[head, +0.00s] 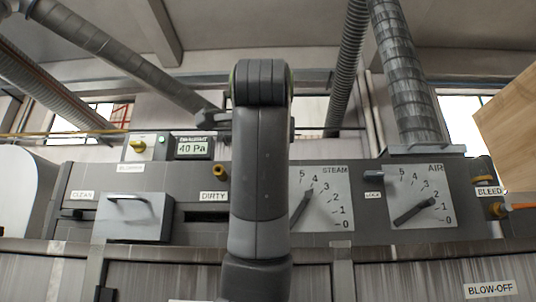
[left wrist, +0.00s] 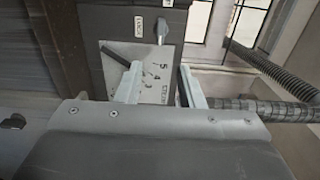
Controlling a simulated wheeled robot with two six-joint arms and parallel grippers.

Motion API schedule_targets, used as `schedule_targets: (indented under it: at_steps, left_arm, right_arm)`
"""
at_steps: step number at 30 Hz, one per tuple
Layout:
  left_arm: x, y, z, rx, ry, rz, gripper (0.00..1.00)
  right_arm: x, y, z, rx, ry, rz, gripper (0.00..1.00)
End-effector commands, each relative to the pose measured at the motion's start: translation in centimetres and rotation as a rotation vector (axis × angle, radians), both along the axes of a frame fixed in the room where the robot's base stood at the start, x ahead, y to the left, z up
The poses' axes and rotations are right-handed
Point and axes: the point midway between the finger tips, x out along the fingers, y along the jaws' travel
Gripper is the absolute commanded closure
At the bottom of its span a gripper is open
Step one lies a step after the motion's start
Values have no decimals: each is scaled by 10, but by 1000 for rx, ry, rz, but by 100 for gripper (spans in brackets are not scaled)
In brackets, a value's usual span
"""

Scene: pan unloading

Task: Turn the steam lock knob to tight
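In the left wrist view a grey lock knob (left wrist: 162,31) sits beside a lock label (left wrist: 139,25), above the numbered dial plate (left wrist: 150,88). My left gripper (left wrist: 160,72) is open and empty, its two pale fingers apart in front of that plate, below the knob and not touching it. My right gripper is in neither view.
The air dial (head: 420,196) and its own lock knob (head: 373,176) are at the right. A handled drawer (head: 133,217) and a pressure display (head: 194,148) are at the left. Pipes (head: 405,75) rise above the panel. A wooden board (head: 508,125) stands at far right.

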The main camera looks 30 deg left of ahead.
Motion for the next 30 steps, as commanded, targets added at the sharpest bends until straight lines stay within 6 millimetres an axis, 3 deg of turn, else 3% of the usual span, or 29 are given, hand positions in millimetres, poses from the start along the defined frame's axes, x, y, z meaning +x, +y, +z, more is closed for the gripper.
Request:
schedule_targets:
  at_steps: [8, 30]
  left_arm:
    - [-21, -13, -1, 0, 2, 0, 65]
    - [-21, -13, 0, 0, 1, 0, 65]
  right_arm:
    - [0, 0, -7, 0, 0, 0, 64]
    - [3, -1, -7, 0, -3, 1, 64]
